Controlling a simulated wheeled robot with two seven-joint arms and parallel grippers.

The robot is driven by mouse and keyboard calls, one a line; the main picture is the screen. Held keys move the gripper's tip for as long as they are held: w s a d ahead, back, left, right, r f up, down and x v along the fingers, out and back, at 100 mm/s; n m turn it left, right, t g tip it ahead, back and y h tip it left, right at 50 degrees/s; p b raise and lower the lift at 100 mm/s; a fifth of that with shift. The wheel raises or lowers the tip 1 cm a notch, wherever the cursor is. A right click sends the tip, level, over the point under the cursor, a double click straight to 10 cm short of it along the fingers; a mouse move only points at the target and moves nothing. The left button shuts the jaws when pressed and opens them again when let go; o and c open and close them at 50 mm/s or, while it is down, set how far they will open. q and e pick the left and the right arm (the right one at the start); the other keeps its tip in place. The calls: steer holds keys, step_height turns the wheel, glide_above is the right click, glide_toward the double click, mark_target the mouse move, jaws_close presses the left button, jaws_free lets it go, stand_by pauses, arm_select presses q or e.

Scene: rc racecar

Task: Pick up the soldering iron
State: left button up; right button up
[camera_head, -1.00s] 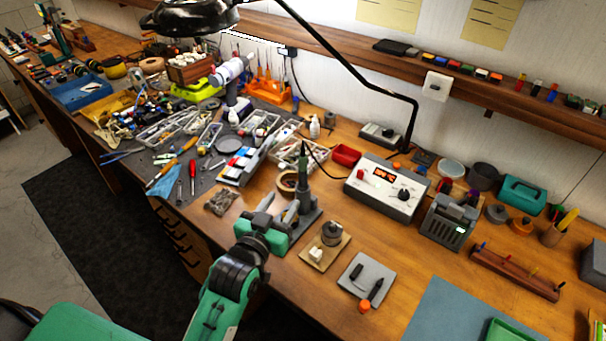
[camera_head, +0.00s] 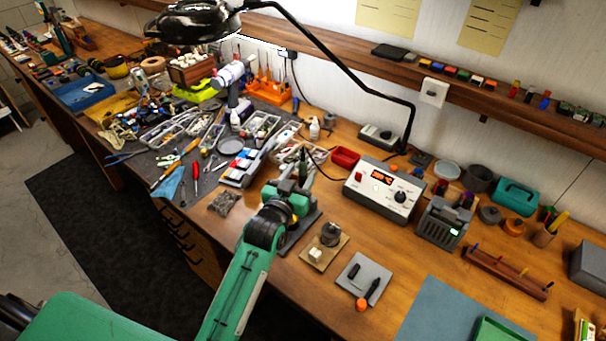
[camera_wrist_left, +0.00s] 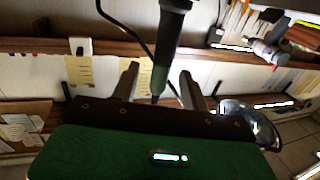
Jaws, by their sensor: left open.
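The soldering iron (camera_head: 303,157) has a dark handle and a cable, and it stands upright in its holder on the bench. The dark base plate (camera_head: 306,228) under it is partly hidden by my arm. My left gripper (camera_head: 300,178) is at the iron, and its green body hides the iron's lower part in the head view. In the left wrist view the iron (camera_wrist_left: 170,35) runs between the two spread fingers of the left gripper (camera_wrist_left: 158,85). The fingers are open, with visible gaps on both sides of the iron. My right gripper is not in view.
The white soldering station (camera_head: 385,190) with a lit display stands to the right. Cluttered trays and tools fill the left. A black lamp arm (camera_head: 345,55) spans above.

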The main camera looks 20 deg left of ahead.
arm_select(q)
steer(key=shift+w+d+p, duration=0.1)
steer(key=shift+w+p, duration=0.25)
steer(key=shift+w, duration=1.05)
jaws_close()
step_height(320, 180, up, 20)
steer(key=b, duration=0.4)
